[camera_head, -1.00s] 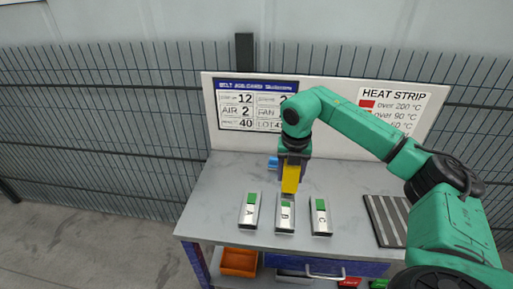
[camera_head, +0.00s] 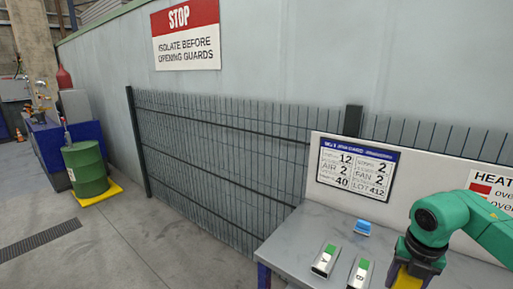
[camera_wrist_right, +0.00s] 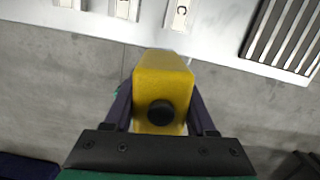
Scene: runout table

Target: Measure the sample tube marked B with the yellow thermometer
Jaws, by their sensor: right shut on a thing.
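The yellow thermometer (camera_head: 403,281) is held in my right gripper (camera_head: 417,262), at the lower right of the head view. In the right wrist view the thermometer (camera_wrist_right: 162,82) sits between the fingers, with a round black spot on its near end. The sample marked B (camera_head: 360,274), silver with a green patch, lies on the table just left of the thermometer, partly cut off by the frame. The sample marked A (camera_head: 326,260) lies left of it. The sample marked C (camera_wrist_right: 179,14) shows only in the right wrist view. My left gripper is out of view.
The grey table (camera_head: 305,232) has a small blue object (camera_head: 362,228) near its back. A job-card board (camera_head: 356,168) stands behind it. A striped grey plate (camera_wrist_right: 286,35) lies right of C. A fence, a green drum (camera_head: 85,169) and open floor are to the left.

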